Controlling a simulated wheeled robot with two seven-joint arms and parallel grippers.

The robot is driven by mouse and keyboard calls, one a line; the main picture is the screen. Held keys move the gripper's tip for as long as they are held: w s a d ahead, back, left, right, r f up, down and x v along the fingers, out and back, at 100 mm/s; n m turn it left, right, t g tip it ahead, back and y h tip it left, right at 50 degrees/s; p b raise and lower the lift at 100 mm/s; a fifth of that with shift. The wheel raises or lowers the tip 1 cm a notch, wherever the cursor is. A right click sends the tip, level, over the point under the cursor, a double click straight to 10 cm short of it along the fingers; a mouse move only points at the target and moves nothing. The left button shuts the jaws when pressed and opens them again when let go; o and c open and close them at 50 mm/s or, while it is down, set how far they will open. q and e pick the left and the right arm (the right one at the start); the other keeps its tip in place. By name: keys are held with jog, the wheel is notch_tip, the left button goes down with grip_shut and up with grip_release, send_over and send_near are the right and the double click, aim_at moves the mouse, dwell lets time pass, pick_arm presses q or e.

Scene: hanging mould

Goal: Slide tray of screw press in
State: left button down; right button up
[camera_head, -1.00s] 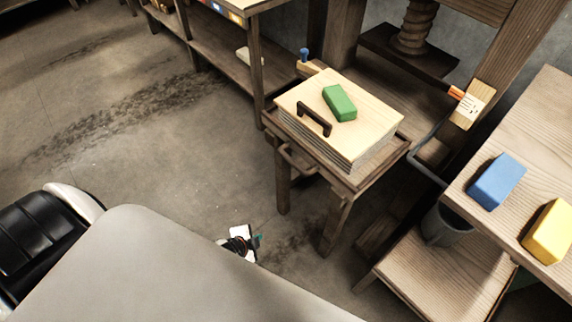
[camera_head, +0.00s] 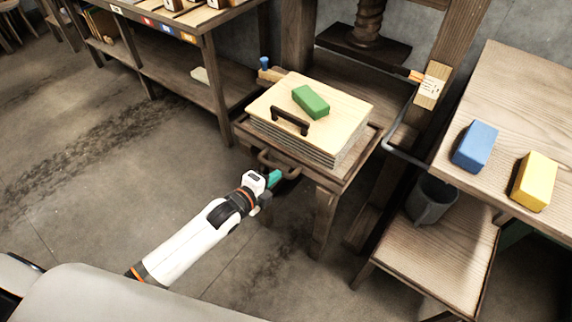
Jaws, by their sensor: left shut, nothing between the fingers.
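The screw press stands at the back, with its wooden screw (camera_head: 369,20) above a dark press plate (camera_head: 362,47). Its tray (camera_head: 344,177) sticks out at the front on wooden legs and has a curved handle (camera_head: 277,166) on its front edge. On the tray lies a stack of sheets (camera_head: 290,145) under a pale board (camera_head: 340,108) with a dark handle, and a green block (camera_head: 311,101) rests on it. My left gripper (camera_head: 275,179) is shut and empty, just below and in front of the tray's handle; contact cannot be told. My right gripper is not in view.
A bench at right carries a blue block (camera_head: 474,147) and a yellow block (camera_head: 535,181). A grey bucket (camera_head: 430,200) stands on a lower shelf (camera_head: 435,252) beside the tray. A shelf unit (camera_head: 180,75) is at the back left. The floor at left is clear.

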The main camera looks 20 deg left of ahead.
aim_at(293, 159)
pick_arm(q)
jog(key=x, duration=0.4)
jog(key=shift+w+d+r, duration=0.2)
jog(key=shift+w+r, duration=0.05)
jog(key=shift+w, duration=0.2)
jog(key=shift+w+d, duration=0.15)
jog(key=shift+w, duration=0.5)
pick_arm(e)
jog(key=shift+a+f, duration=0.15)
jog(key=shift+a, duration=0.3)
